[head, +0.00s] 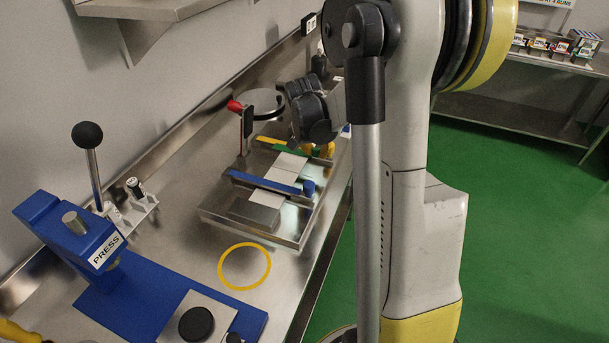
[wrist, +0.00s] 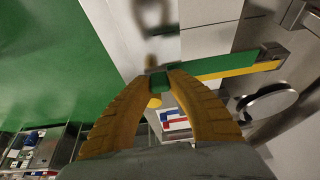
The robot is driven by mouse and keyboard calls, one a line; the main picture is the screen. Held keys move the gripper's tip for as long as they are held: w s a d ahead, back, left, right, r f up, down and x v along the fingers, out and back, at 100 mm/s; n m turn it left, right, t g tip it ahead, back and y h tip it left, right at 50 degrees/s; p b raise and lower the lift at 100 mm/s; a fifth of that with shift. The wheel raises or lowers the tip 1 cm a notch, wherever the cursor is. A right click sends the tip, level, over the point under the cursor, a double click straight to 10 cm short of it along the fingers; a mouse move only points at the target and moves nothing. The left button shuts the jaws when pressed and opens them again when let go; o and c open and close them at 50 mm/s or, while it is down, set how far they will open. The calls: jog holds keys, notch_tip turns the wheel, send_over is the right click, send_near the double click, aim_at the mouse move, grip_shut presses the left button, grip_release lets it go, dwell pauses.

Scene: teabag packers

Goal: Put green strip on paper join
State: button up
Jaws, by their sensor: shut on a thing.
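The green strip (head: 283,150) lies across the metal tray (head: 225,218), along the yellow strip (head: 272,140). In the wrist view, the green strip (wrist: 208,65) runs right from my fingertips, with the yellow strip (wrist: 232,73) along its lower side. My gripper (wrist: 162,80) is shut on a green piece at the strip's near end; whether that piece is joined to the strip is unclear. In the head view my gripper (head: 324,151) is partly hidden by my arm. White paper (head: 284,170) runs through the tray with a seam between the green strip and a blue strip (head: 262,181).
A blue press (head: 70,243) with an upright lever stands at the left. A red-knobbed post (head: 246,128) and a round metal disc (head: 265,103) are behind the tray. A yellow ring (head: 244,267) marks bare bench in front of it. Shelving (head: 525,97) stands far right.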

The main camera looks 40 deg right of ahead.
aim_at(309, 174)
jog(key=a+f, duration=0.2)
jog(key=a, duration=0.1)
jog(key=shift+f+b, duration=1.05)
jog(key=shift+f, duration=0.9)
jog(key=shift+s, duration=0.1)
jog(key=shift+f, duration=0.15)
jog(key=o, duration=0.9)
